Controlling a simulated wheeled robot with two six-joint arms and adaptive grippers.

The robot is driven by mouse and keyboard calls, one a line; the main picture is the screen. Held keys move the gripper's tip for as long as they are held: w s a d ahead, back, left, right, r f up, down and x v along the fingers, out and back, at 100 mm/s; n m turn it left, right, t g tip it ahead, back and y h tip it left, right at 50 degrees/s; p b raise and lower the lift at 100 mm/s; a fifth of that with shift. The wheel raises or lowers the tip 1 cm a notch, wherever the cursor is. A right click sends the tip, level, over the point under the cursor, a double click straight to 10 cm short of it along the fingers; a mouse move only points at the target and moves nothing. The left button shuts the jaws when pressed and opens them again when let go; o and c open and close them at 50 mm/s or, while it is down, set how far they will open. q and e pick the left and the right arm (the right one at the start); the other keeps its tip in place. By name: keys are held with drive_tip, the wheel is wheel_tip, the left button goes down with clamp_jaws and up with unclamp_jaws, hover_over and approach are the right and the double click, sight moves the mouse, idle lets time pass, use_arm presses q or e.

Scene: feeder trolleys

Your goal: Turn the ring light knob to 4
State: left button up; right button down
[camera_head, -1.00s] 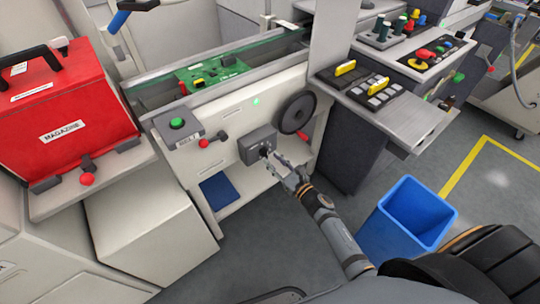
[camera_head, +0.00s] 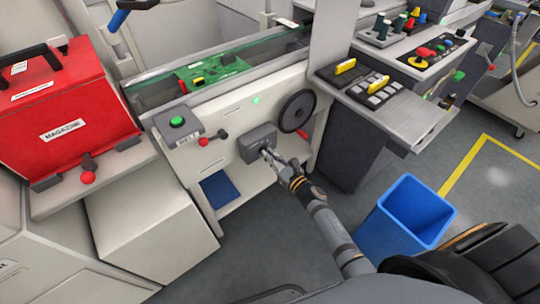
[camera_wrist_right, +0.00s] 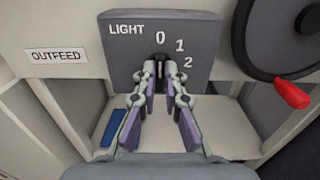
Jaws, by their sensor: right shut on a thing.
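The ring light box is a grey box (camera_head: 256,136) on the front of the machine; in the wrist view its panel (camera_wrist_right: 128,52) reads LIGHT, with 0, 1 and 2 around the knob. The dark knob (camera_wrist_right: 160,62) sits just below the 0, between the fingertips, which hide much of it. Its exact pointing direction is hard to tell, and any marks past 2 are hidden or not shown. My right gripper (camera_head: 267,154) is shut on the knob; its two fingers also show in the wrist view (camera_wrist_right: 160,78). My left gripper is not in view.
A black handwheel (camera_head: 297,111) with a red handle is right of the box. A green button (camera_head: 177,122) and a red-knobbed lever (camera_head: 204,142) are to its left. A red magazine (camera_head: 70,115) stands far left. A blue bin (camera_head: 405,215) stands on the floor at right.

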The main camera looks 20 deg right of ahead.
drive_tip(key=shift+d+f+m+p, duration=0.15)
drive_tip(key=shift+m+p, duration=1.2)
drive_tip(key=shift+m, duration=3.95)
drive_tip(key=shift+a+f+m+p, duration=0.15)
drive_tip(key=shift+m+p, duration=1.2)
drive_tip(key=shift+m, duration=3.95)
drive_tip(key=shift+d+f+m+p, duration=0.15)
drive_tip(key=shift+m+p, duration=1.2)
drive_tip(key=shift+m, duration=3.95)
drive_tip(key=c, duration=1.4)
unclamp_jaws()
drive_tip(key=shift+c, duration=0.2)
